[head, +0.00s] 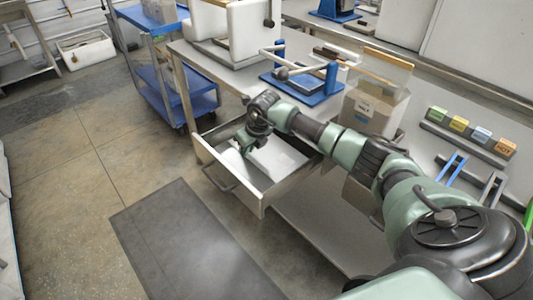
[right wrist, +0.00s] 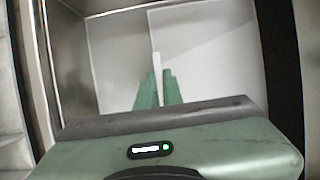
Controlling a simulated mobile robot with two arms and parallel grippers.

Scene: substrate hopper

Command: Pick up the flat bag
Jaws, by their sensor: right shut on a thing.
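The flat bag (head: 278,158) is a pale, white sheet-like thing inside the open drawer (head: 233,187). My right gripper (head: 246,148) reaches down into the drawer at the bag's left side. In the right wrist view, the two green fingers (right wrist: 158,88) are close together, shut on a thin white edge of the bag. The bag's pale face (right wrist: 210,50) spreads to the right of the fingers there. The fingertips are small and partly hidden in the head view. I cannot tell whether the bag is clear of the drawer floor. My left gripper is not in view.
The drawer's metal walls stand close around my right gripper. Above it, the workbench carries a blue-framed fixture (head: 303,80) and a cardboard box (head: 374,105). A blue cart (head: 160,65) stands behind left. The floor around the dark mat (head: 190,245) is clear.

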